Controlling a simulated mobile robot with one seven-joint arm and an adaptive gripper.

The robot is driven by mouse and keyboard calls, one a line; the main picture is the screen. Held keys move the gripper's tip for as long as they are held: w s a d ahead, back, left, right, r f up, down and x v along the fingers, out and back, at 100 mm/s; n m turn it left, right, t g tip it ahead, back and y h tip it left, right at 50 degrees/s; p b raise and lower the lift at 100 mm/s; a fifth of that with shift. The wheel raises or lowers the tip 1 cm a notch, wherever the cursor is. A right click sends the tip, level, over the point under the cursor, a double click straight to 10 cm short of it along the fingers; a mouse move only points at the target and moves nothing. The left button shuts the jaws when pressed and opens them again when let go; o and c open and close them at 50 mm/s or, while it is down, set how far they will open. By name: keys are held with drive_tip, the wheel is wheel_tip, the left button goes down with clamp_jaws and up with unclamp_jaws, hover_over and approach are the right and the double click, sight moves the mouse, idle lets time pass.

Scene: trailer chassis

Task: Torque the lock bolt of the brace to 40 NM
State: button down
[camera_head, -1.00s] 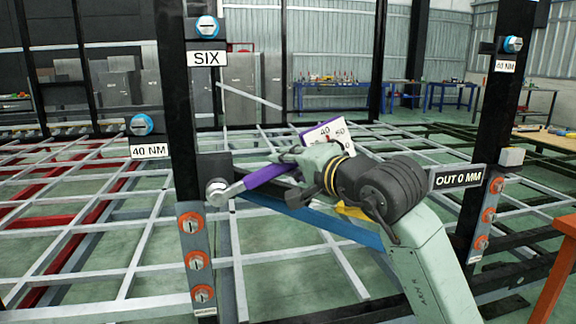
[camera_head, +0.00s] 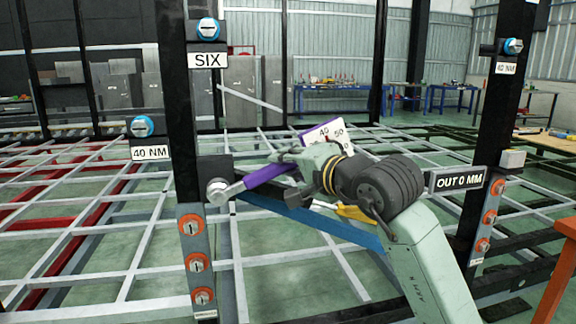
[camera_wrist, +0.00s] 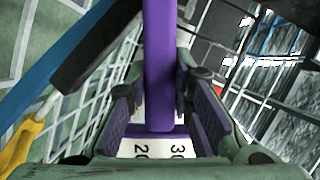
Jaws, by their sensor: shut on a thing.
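The purple torque wrench (camera_head: 264,175) reaches from my gripper (camera_head: 292,160) to the bolt at the left post. Its silver head (camera_head: 219,191) is at that bolt and hides most of it, so I cannot tell how fully it is seated. A white scale plate (camera_head: 325,133) with numbers including 40 and 50 stands above my gripper; I cannot make out a reading. The blue brace (camera_head: 320,222) slants down to the right below the wrench. In the wrist view, my gripper's fingers (camera_wrist: 160,100) are on both sides of the purple handle (camera_wrist: 160,60).
The black left post (camera_head: 176,100) carries a SIX sign (camera_head: 208,61) and several orange-ringed bolts. A 40 NM sign (camera_head: 150,153) hangs at left. The right post (camera_head: 497,110) bears an OUT 0 MM sign (camera_head: 459,180). A yellow-handled thing (camera_head: 355,212) lies near the brace.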

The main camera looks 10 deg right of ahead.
drive_tip(key=shift+w, duration=0.25)
idle(0.5)
drive_tip(key=c, duration=2)
unclamp_jaws()
clamp_jaws()
